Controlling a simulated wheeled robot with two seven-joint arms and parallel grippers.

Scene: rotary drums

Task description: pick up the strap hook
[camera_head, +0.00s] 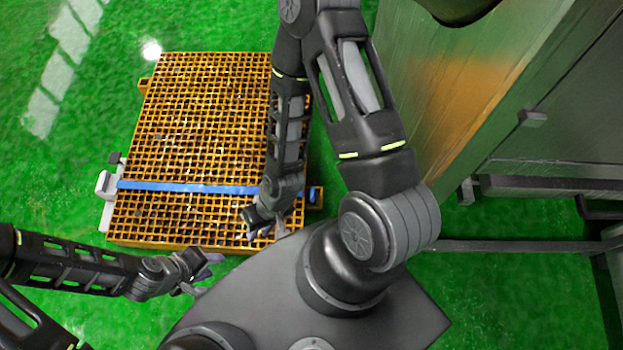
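A blue strap (185,187) lies across the orange grated platform (200,110). At its left end is a pale grey bracket or buckle (104,185), past the platform's left edge. At its right end a small blue and dark piece (314,196) shows at the platform's right edge. I cannot tell which end piece is the strap hook. My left gripper (207,275) is open and empty, just off the platform's near edge. My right gripper (266,236) is open over the near right part of the platform, below the strap in the picture. Its forearm covers part of the strap's right side.
The green floor (60,160) is clear to the left of and beyond the platform. A large metal-sided structure (450,90) stands at the right, with dark rails (540,245) beside it. My base fills the bottom middle.

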